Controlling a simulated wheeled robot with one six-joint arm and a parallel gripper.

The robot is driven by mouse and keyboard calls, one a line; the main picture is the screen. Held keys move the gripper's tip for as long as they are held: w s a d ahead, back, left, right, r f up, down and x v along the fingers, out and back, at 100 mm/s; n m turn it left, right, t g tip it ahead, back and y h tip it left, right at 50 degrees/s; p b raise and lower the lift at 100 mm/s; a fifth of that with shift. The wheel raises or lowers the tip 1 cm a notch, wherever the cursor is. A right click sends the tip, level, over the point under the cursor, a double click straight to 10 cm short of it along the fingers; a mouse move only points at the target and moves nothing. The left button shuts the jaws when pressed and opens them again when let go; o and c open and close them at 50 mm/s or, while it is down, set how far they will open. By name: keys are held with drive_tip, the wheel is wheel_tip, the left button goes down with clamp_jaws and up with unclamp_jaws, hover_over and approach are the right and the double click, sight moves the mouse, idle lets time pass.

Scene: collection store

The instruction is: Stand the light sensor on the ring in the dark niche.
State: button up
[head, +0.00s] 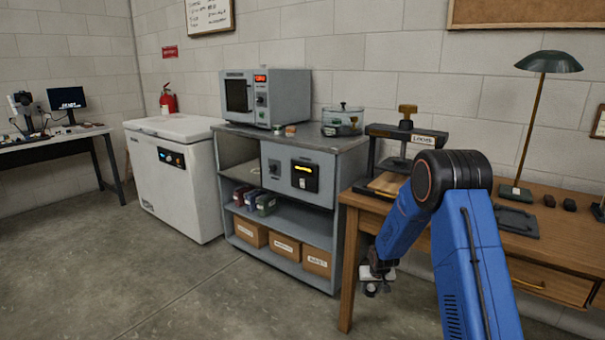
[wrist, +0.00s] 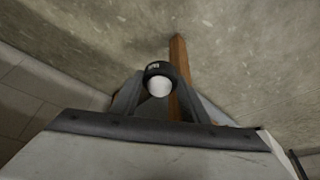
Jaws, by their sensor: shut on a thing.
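My gripper (head: 376,287) hangs low beside the front left leg of the wooden bench, in front of the grey cabinet. In the wrist view its two fingers are shut on a small dark round piece with a white dome (wrist: 159,87), which looks like the light sensor. In the head view the held piece is too small to make out clearly. An open, shaded compartment (head: 236,154) in the upper left of the grey cabinet may be the dark niche. I cannot see a ring in it. The gripper is well to the right of this compartment and lower.
The grey cabinet (head: 276,222) holds bins and cardboard boxes; an oven (head: 283,98) and a glass bowl (head: 341,122) stand on top. A white chest freezer (head: 170,190) is to its left. The wooden bench (head: 560,240) carries a press and a lamp. The floor in front is clear.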

sight(375, 293)
drive_tip(key=f, duration=0.2)
drive_tip(key=d+f, duration=0.1)
drive_tip(key=shift+s, duration=0.4)
drive_tip(key=s+f, duration=0.5)
drive_tip(key=s, duration=0.8)
drive_tip(key=shift+s, duration=0.1)
